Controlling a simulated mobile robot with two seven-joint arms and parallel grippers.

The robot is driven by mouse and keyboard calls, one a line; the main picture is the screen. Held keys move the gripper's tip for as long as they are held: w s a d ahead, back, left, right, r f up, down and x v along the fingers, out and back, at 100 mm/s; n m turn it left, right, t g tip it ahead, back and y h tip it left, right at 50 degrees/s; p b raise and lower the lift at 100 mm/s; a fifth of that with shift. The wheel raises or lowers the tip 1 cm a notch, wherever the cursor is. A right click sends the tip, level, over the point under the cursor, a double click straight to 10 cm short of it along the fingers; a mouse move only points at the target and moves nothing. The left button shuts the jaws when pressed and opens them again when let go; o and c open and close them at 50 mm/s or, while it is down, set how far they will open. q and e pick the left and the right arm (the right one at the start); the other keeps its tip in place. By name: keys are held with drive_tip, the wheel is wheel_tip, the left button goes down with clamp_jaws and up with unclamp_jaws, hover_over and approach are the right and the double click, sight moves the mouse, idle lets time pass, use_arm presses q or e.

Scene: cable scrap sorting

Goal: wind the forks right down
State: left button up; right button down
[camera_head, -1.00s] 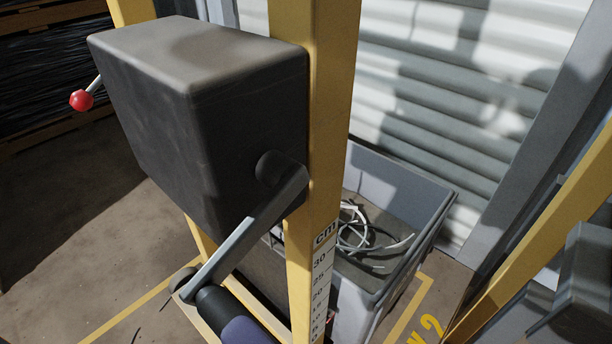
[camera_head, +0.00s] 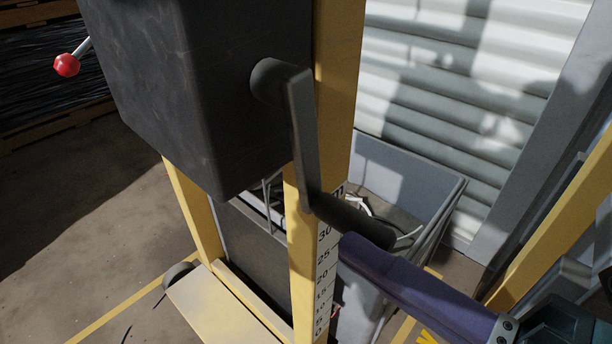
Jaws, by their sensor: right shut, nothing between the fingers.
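The crank (camera_head: 303,135) sticks out of the black winch box (camera_head: 205,95) on the yellow mast (camera_head: 337,90). Its arm points down and slightly right. Its dark handle (camera_head: 345,217) reaches out toward the lower right. My right gripper (camera_head: 372,248), a long purple shape from the lower right, is shut with its tip at the handle's outer end. I cannot tell whether they touch. A cm scale (camera_head: 322,270) runs down the mast, with 30 readable near the top. The forks cannot be made out behind the mast. My left gripper is out of view.
A lever with a red knob (camera_head: 66,65) sticks out left of the box. A grey bin (camera_head: 400,180) with cable scraps stands behind the mast. Another yellow post (camera_head: 560,230) is at the right. Bare floor (camera_head: 90,220) lies left.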

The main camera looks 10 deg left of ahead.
drive_tip(key=w+d+r+p, duration=0.4)
drive_tip(key=w+d+r, duration=0.1)
drive_tip(key=w+r, duration=0.25)
wheel_tip(320, 180, up, 8)
drive_tip(key=s+a+r+p, duration=0.1)
drive_tip(key=p, duration=0.9)
drive_tip(key=f+b+v, duration=0.1)
drive_tip(key=v, duration=0.7)
drive_tip(key=shift+w+d+f, duration=0.3)
drive_tip(key=shift+d+f, duration=0.05)
drive_tip(key=shift+d, duration=0.05)
